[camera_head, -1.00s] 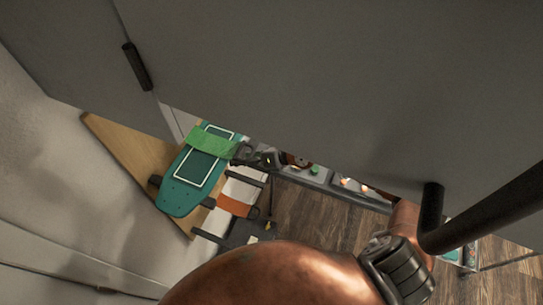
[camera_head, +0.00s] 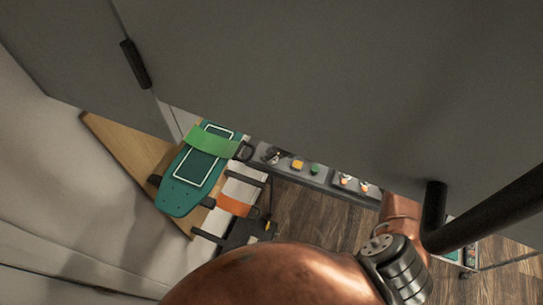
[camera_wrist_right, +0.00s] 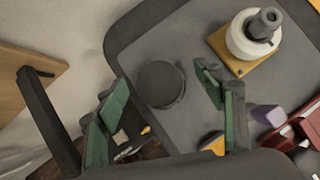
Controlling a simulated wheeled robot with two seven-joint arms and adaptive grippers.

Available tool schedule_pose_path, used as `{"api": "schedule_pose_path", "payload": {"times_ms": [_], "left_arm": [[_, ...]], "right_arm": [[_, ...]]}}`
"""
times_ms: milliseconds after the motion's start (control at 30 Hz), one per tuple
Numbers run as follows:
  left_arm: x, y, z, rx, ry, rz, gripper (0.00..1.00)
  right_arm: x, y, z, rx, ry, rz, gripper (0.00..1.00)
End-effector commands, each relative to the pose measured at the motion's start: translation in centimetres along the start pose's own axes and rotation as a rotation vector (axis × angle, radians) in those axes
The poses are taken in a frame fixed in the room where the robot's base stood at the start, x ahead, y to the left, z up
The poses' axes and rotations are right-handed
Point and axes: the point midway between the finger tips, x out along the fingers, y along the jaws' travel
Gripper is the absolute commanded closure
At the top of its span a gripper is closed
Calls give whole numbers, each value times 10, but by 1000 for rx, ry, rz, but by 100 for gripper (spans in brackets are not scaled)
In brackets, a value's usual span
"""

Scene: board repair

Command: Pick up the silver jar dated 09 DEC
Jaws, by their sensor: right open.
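In the right wrist view, my right gripper (camera_wrist_right: 161,84) is open, with a green-padded finger on each side of a round dark-grey lid or jar top (camera_wrist_right: 160,83). It stands on a grey surface and is seen from above. I cannot tell from this angle whether the fingers are level with it or above it. No label or 09 DEC date is readable, so I cannot tell whether this is the silver jar. In the head view my right gripper is not visible; its copper arm passes behind a large grey panel. My left gripper is in neither view.
A white bottle with a grey cap (camera_wrist_right: 252,38) stands on a yellow square at the right of the grey tray surface (camera_wrist_right: 200,125). Purple (camera_wrist_right: 268,115) and red (camera_wrist_right: 292,132) items lie nearby. In the head view, a grey panel (camera_head: 300,80) hides much; a teal skateboard (camera_head: 190,180) leans left.

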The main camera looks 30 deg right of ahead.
Motion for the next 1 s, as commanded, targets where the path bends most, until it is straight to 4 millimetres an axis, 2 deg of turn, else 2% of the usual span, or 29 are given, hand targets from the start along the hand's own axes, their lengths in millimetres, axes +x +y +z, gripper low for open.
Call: {"api": "schedule_pose_path", "payload": {"times_ms": [267,1000], "left_arm": [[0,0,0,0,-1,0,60],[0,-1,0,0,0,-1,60]], "right_arm": [[4,0,0,-1,0,1,37],[4,0,0,0,-1,1,86]]}}
